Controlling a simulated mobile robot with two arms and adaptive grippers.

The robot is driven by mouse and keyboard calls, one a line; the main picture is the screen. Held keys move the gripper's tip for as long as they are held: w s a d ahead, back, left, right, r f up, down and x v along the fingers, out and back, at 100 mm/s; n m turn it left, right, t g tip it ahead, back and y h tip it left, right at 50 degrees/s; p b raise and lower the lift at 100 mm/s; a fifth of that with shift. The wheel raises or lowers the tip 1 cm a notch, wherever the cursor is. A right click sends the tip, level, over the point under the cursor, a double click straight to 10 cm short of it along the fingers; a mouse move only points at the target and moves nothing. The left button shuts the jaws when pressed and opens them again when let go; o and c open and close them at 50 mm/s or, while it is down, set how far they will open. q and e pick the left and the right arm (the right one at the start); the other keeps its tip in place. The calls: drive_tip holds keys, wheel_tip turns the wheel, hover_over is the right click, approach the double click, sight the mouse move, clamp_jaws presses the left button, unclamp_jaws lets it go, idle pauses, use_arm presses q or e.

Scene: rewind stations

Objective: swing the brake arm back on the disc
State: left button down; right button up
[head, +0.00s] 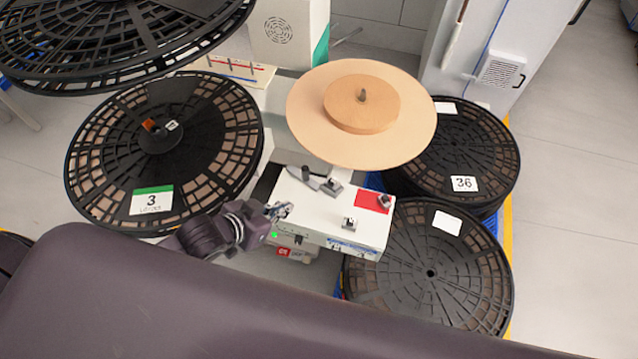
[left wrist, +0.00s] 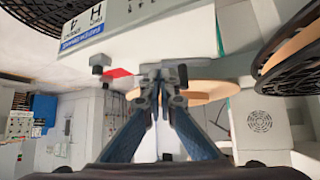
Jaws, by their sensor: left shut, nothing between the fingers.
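The tan disc (head: 310,110) with its smaller raised hub (head: 362,104) sits on a spindle behind the white station box (head: 335,215). A short grey lever with a dark knob, which looks like the brake arm (head: 322,183), lies on the back left of the box top, near the disc's front rim. I cannot tell whether it touches the disc. My left gripper (head: 279,211) is shut and empty at the box's left front edge, apart from the lever. In the left wrist view its fingertips (left wrist: 161,78) are together, with part of the disc (left wrist: 205,90) behind them. My right gripper is not in view.
Black slotted reels stand around the box: one labelled 3 (head: 95,150) at left, one labelled 36 (head: 440,135) at right, another (head: 400,265) at front right. A further reel (head: 120,70) overhangs at upper left. Small metal blocks (head: 349,223) and a red patch (head: 368,201) are on the box top.

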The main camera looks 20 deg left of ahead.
use_arm(q)
approach(320, 188)
drive_tip(key=f, duration=0.3)
drive_tip(key=shift+w+d+f, duration=0.15)
drive_tip(key=shift+w+f, duration=0.1)
drive_tip(key=shift+f, duration=0.1)
drive_tip(key=shift+w+d+r+p, duration=0.1)
drive_tip(key=shift+w+d+p, duration=0.15)
drive_tip(key=shift+w, duration=0.3)
drive_tip(key=shift+w+d+p, duration=0.2)
drive_tip(key=shift+w, duration=0.3)
drive_tip(key=shift+w+d, duration=0.35)
drive_tip(key=shift+w, duration=0.35)
